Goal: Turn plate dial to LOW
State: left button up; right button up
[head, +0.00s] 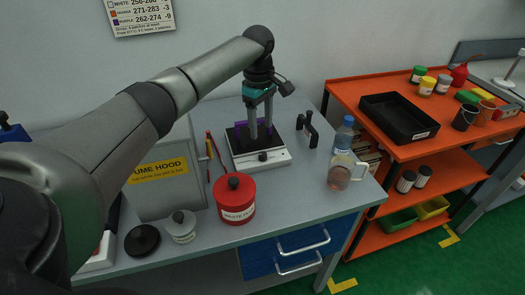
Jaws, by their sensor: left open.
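The plate (275,164) is a white-bodied unit with a black top on the grey bench. Its small dark dial (262,156) is on the front face; its setting is too small to read. My left gripper (261,136) points down over the plate, its two fingers apart with nothing visible between them. The fingertips appear just above and behind the dial; I cannot tell whether they touch anything. A purple object (240,126) is partly hidden behind the fingers on the plate top. My right gripper is out of view.
A red waste can (235,200) stands in front of the plate. A black stand (308,130), water bottle (344,134) and beaker (340,175) are to its right. The fume hood panel (160,178) is left. An orange shelf cart (360,85) stands beyond the bench.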

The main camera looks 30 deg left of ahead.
aim_at(263, 154)
pick_arm(q)
jog(key=f, duration=0.3)
jog(key=f+b, duration=0.1)
jog(key=f, duration=0.2)
jog(key=f+b, duration=0.1)
jog(key=f, duration=0.2)
jog(key=shift+w+f, duration=0.3)
jog(key=shift+f, duration=0.1)
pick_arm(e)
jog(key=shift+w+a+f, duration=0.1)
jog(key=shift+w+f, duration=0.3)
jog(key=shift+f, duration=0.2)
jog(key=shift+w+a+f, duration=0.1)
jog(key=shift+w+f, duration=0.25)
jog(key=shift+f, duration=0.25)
pick_arm(q)
jog(key=shift+c, duration=0.9)
grip_shut()
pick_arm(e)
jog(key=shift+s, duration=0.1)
